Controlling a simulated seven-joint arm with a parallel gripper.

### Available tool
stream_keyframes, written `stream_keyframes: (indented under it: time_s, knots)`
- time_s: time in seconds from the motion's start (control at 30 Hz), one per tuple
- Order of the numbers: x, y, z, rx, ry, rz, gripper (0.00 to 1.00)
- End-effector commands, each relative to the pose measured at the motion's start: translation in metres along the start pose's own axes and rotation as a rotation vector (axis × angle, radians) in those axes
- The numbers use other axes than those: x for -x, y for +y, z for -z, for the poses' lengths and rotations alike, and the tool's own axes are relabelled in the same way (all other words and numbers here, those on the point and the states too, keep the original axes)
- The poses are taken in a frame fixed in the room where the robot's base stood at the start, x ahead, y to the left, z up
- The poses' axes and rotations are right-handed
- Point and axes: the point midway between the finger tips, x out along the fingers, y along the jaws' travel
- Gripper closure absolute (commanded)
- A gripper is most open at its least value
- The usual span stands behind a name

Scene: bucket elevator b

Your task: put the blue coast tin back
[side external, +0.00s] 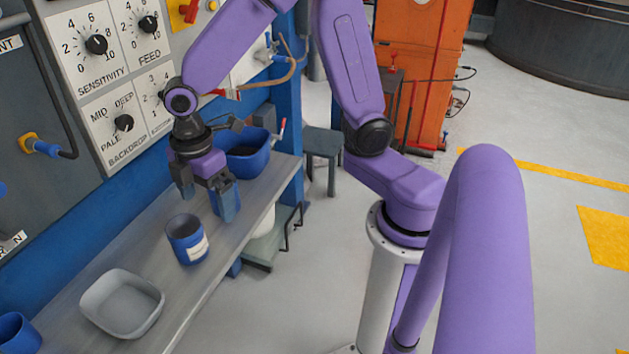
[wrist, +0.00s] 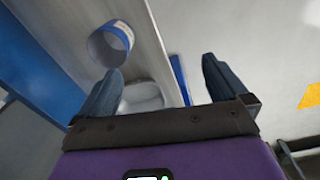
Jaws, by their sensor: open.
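A blue tin with a pale label (side external: 187,240) stands upright on the grey bench; the label's words are too small to read. It also shows in the wrist view (wrist: 112,42), at upper left. Another blue container (side external: 18,335) is cut off at the lower left of the side view; I cannot tell which is the coast tin. My gripper (side external: 208,207) is open and empty, fingers pointing down, above the bench just behind the labelled tin. In the wrist view my gripper's fingers (wrist: 162,68) are wide apart, with the labelled tin outside them, beyond the left finger.
A shallow grey tray (side external: 122,302) sits on the bench in front of the labelled tin. A blue bin (side external: 246,160) with dark contents stands at the bench's far end. A control panel with dials (side external: 110,80) rises along the bench's left side. The floor to the right is open.

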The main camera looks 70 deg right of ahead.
Motion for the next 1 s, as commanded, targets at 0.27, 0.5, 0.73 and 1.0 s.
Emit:
stream_keyframes:
  time_s: [0.27,0.5,0.73,1.0]
  knots:
    - [0.034,-0.099,-0.039,-0.146,0.014,-0.004,0.00]
    - [0.043,-0.160,-0.081,-0.257,0.017,0.000,0.00]
    - [0.044,-0.179,-0.098,-0.301,0.018,0.002,0.00]
    - [0.044,-0.180,-0.098,-0.304,0.017,0.003,0.00]
